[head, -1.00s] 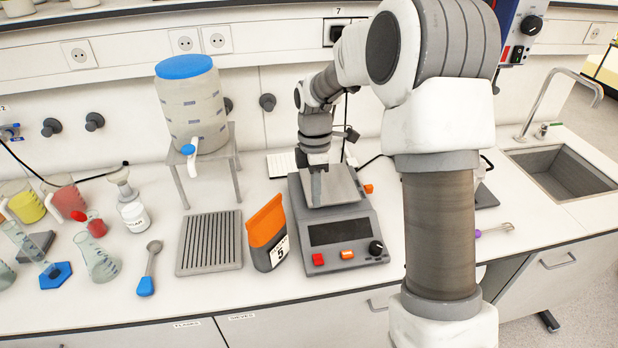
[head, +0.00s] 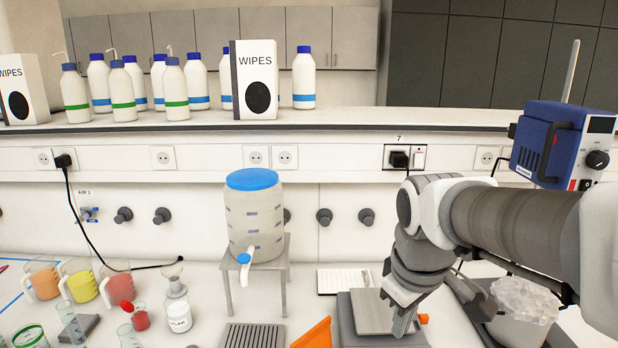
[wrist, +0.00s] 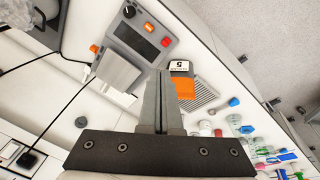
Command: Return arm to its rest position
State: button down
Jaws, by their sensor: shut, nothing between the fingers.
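My gripper (head: 404,322) is above the grey scale with the flat plate (head: 372,310), near the plate's right side in the head view. In the wrist view, my gripper (wrist: 162,76) shows its two fingers together, with nothing between them. The scale's dark display and red and orange buttons (wrist: 130,38) show to the left of the fingers there. My arm comes in from the right side of the head view and bends down at the wrist. Whether the fingertips touch the plate cannot be told.
A bin with a clear bag (head: 524,302) is close to my arm at right. Beakers of juice (head: 80,284) stand far left.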

jog(key=s+r+m+t, duration=0.1)
jog(key=s+m+t, duration=0.1)
jog(key=s+m, duration=0.4)
jog(key=s, duration=0.3)
jog(key=shift+s+d+m+t+y, duration=0.15)
jog(key=shift+s+m+t+y, duration=0.15)
jog(key=shift+m, duration=0.1)
dwell(0.4)
